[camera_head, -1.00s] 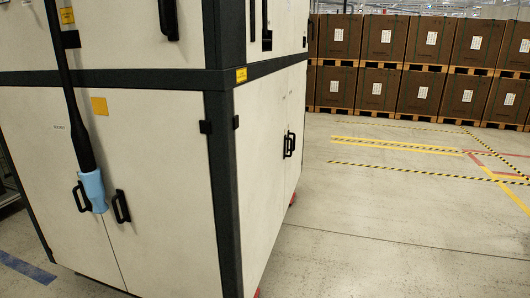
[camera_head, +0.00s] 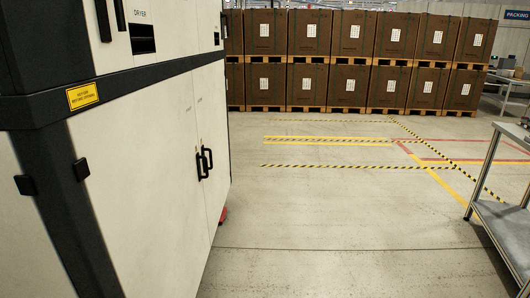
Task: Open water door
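A large cream cabinet with dark grey corner posts fills the left of the head view. Its lower side face has two closed doors (camera_head: 150,160) with a pair of black handles (camera_head: 204,163) meeting at the middle seam. The upper section carries a label reading "DRYER" (camera_head: 139,13) and more black handles (camera_head: 103,20). No label reading "water" can be made out. Neither of my grippers shows in this view.
Stacked brown boxes on pallets (camera_head: 350,60) line the back. Yellow-black tape (camera_head: 350,167) marks the floor. A grey metal table (camera_head: 502,225) stands at the right edge. The concrete floor (camera_head: 330,240) between the cabinet and the table is clear.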

